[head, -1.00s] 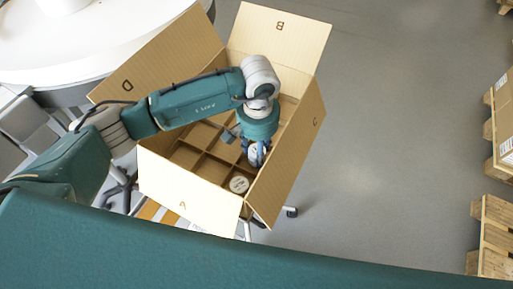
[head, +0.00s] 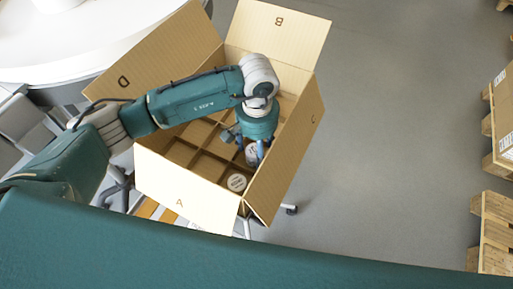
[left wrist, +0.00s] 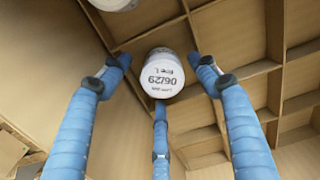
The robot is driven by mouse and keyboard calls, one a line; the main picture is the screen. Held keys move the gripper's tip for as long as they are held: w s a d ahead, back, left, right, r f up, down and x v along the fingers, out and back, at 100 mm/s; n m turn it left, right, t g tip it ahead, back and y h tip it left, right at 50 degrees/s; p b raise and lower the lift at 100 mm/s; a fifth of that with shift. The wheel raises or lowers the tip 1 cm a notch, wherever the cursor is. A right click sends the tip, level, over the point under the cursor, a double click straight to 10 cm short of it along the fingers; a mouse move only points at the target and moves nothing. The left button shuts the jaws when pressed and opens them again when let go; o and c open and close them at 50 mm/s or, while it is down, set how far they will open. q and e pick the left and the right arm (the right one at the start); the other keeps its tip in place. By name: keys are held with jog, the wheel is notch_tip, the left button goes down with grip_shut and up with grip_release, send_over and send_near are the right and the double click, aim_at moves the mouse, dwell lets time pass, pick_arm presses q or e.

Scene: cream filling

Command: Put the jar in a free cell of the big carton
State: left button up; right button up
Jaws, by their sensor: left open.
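The big carton (head: 160,194) stands open with its flaps spread, and dividers split its inside into cells. The jar (head: 252,153), with a white lid, sits in a cell along the right wall. In the left wrist view the jar (left wrist: 162,73) shows its lid printed "06/29". My left gripper (head: 250,146) reaches down into the carton over it. In the left wrist view my left gripper (left wrist: 160,76) has its blue fingers spread around the jar, with gaps at the sides. The jar's lower part is hidden. My right gripper is out of view.
Another white-lidded jar (head: 237,182) sits in the near corner cell. Several cells to the left look empty; my arm hides some. A round white table (head: 120,40) stands behind left. Wooden pallets (head: 495,225) are at the right, with clear floor (head: 390,130) between.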

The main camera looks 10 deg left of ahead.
pick_arm(q)
notch_tip(320, 180, up, 12)
dwell(0.4)
jog(key=shift+w, duration=0.1)
